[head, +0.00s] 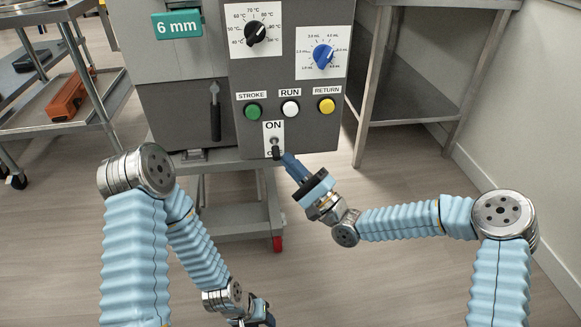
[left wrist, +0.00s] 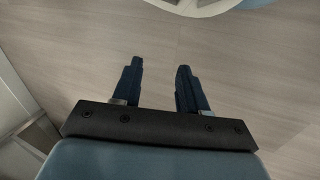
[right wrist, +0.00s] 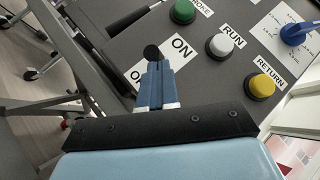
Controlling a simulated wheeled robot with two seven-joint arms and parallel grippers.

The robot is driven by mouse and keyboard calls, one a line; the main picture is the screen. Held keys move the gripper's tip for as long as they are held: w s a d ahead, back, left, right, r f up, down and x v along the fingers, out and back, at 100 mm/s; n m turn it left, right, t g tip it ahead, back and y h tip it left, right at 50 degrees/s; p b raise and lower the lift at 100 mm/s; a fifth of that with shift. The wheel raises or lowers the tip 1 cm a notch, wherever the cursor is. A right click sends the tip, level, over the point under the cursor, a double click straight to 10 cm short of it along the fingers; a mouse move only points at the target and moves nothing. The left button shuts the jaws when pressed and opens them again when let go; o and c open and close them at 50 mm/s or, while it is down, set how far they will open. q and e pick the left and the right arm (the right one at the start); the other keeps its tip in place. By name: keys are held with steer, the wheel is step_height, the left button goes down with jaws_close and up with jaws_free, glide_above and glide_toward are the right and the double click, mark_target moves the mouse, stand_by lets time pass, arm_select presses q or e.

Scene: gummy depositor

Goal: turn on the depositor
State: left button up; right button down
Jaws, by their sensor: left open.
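The depositor (head: 185,100) is a grey machine at the top centre of the head view. Its toggle switch (head: 275,144) sits on a white plate, with ON above and a partly covered OFF label below. The black-tipped lever points down towards OFF. My right gripper (head: 287,157) is just right of the lever tip, its fingers together. In the right wrist view the switch's round black tip (right wrist: 152,52) shows just beyond the fingertips (right wrist: 154,66); I cannot tell whether they touch. My left gripper (left wrist: 158,65) is open and empty above the floor, low in the head view (head: 262,318).
Above the switch are green STROKE (head: 253,111), white RUN (head: 290,108) and yellow RETURN (head: 326,105) buttons. Higher up are a black dial (head: 255,32) and a blue dial (head: 323,56). A metal table (head: 420,100) stands right, a cart (head: 45,105) left. The floor in front is clear.

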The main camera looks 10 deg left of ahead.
arm_select(q)
step_height(320, 180, up, 6)
steer(key=s+d+p, duration=0.1)
steer(key=p, duration=0.4)
steer(key=shift+d, duration=0.35)
arm_select(e)
steer(key=r+m+h, duration=0.2)
steer(key=m+h, duration=0.1)
steer(key=r+m+h, duration=0.1)
steer(key=m+h, duration=0.1)
steer(key=shift+s+d+r, duration=0.1)
steer(key=shift+s, duration=0.25)
arm_select(q)
steer(key=shift+f, duration=0.2)
